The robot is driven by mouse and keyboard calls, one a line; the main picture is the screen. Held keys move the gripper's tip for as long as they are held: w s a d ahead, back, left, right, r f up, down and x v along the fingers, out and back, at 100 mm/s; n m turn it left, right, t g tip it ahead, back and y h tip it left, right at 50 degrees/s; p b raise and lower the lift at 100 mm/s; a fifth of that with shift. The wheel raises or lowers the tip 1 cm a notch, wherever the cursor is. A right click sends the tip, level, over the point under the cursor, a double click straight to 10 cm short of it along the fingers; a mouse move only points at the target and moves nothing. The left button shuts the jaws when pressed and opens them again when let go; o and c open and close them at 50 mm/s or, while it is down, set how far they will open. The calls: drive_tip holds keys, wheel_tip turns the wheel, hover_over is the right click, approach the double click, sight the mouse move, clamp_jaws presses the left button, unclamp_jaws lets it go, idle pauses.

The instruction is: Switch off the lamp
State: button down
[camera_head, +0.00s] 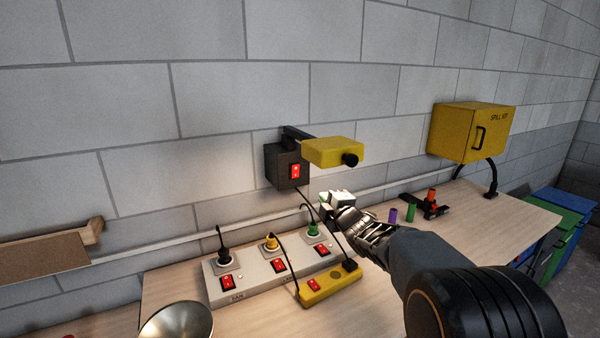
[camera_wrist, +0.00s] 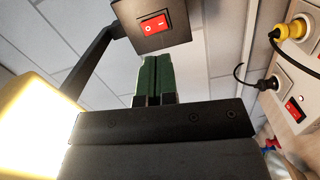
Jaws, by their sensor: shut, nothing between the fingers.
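The wall lamp has a yellow head (camera_head: 333,151) on a dark arm above a black box (camera_head: 285,168) with a red rocker switch (camera_head: 295,171). In the wrist view the lamp head (camera_wrist: 30,125) glows brightly at the left, and the red switch (camera_wrist: 154,23), marked O and I, is at the top. My gripper (camera_head: 338,199) is shut and empty, to the lower right of the box in the head view. In the wrist view its green fingertips (camera_wrist: 155,62) point toward the box, just below the switch face. I cannot tell whether they touch it.
A pale power strip (camera_head: 252,281) with three plugs and red switches lies on the bench. A yellow switched block (camera_head: 330,287) is in front of it, with cables nearby. A yellow spill kit cabinet (camera_head: 462,133) hangs right. A metal bowl-shaped object (camera_head: 178,321) is front left.

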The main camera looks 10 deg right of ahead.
sight(297, 168)
drive_tip(key=n, duration=0.1)
drive_tip(key=r+y, duration=0.1)
drive_tip(key=a+r+n+y, duration=0.1)
drive_tip(key=shift+s+a+n+t, duration=0.1)
drive_tip(key=shift+s+n+t, duration=0.2)
drive_tip(key=shift+t, duration=0.1)
drive_tip(key=p+x, duration=0.6)
drive_tip(key=x, duration=0.6)
drive_tip(key=shift+w, duration=0.25)
drive_tip(key=shift+p+x, duration=0.3)
drive_tip(key=shift+x, duration=0.5)
drive_tip(key=shift+f, duration=0.1)
drive_tip(key=shift+f+b, duration=0.1)
drive_tip(key=shift+b, duration=0.3)
